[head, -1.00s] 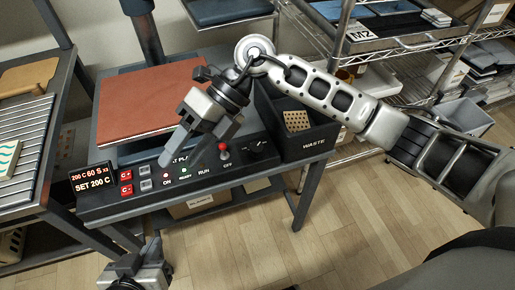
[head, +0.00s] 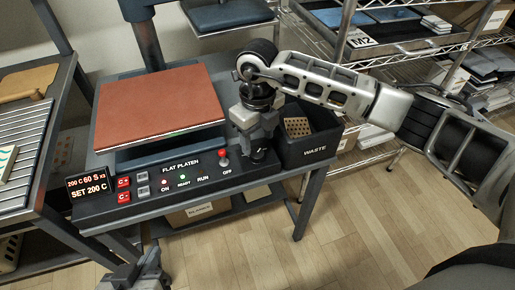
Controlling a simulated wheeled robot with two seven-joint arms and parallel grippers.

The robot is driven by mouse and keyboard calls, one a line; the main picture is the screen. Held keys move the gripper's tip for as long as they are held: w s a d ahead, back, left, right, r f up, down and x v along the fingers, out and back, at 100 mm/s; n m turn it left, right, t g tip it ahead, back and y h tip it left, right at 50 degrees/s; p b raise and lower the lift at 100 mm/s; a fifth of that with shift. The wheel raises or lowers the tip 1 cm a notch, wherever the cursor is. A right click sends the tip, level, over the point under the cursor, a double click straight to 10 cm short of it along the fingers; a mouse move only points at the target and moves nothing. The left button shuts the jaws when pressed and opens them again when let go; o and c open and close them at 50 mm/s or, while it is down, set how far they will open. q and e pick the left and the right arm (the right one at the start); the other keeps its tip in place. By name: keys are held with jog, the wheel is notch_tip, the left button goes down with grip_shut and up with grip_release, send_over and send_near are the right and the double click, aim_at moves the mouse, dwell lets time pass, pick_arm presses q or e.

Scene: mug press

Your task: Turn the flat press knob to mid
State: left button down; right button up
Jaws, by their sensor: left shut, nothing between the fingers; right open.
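The flat press control panel (head: 150,205) runs along the front of the press and reads FLAT PLATEN, with ON, READY and RUN lights, the READY one green. A red-tipped lever (head: 223,157) stands by the OFF label. My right gripper (head: 259,156) points down at the panel's right end, just right of the lever, over the black knob. The gripper hides the knob, so I cannot tell its setting or whether the fingers touch it. The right gripper is open. My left gripper (head: 150,257) is shut and empty, low in front of the panel.
A display (head: 88,186) reads 200 C 60 S x3, SET 200 C, beside red C buttons (head: 123,183). The rust-red platen (head: 158,105) lies behind the panel. A black WASTE bin (head: 313,150) stands close right of my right gripper. Wire shelves are behind it.

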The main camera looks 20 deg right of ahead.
aim_at(257, 153)
jog(key=shift+f, duration=2.4)
jog(key=c, duration=1)
pick_arm(q)
jog(key=shift+w, duration=0.1)
